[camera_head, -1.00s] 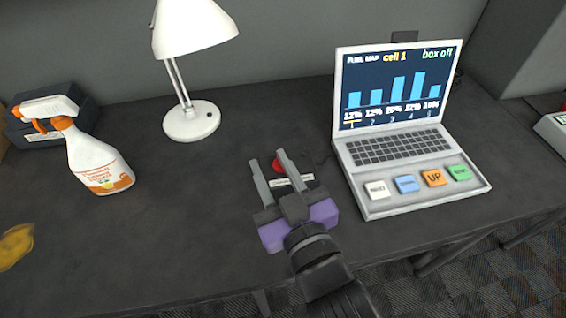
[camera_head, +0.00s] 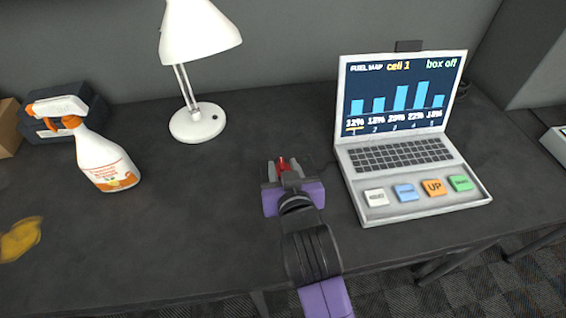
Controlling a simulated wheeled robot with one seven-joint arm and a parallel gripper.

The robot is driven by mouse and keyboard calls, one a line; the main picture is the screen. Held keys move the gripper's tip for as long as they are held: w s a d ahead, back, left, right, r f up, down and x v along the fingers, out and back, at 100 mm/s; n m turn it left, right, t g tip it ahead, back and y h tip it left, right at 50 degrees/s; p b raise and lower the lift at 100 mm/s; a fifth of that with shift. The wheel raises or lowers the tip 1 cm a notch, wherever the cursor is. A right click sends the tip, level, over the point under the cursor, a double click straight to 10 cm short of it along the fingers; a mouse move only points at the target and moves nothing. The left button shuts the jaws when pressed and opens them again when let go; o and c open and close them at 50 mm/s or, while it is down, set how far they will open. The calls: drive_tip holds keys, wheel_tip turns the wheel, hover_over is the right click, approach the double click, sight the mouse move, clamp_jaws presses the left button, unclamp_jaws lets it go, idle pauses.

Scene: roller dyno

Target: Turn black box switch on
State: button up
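The black box is almost fully hidden behind my gripper on the dark desk. Its red switch (camera_head: 283,163) shows between and just beyond my finger ends in the head view. My gripper (camera_head: 284,168) is over the box, pointing down and away from the camera. Its two grey fingers look apart, one on each side of the red switch. I cannot tell whether they touch it. The laptop (camera_head: 405,140) to the right shows "FUEL MAP", "cell 1" and "box off" on its screen.
A white desk lamp (camera_head: 198,122) stands behind and left of my gripper. A spray bottle (camera_head: 105,160) and a yellow cloth-like thing (camera_head: 20,240) are at the left. The laptop's coloured keys (camera_head: 434,187) lie close on the right. The desk between bottle and gripper is clear.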

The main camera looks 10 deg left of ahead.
drive_tip(key=shift+w+a+f, duration=0.15)
drive_tip(key=shift+w+f, duration=0.1)
drive_tip(key=shift+w, duration=0.3)
clamp_jaws()
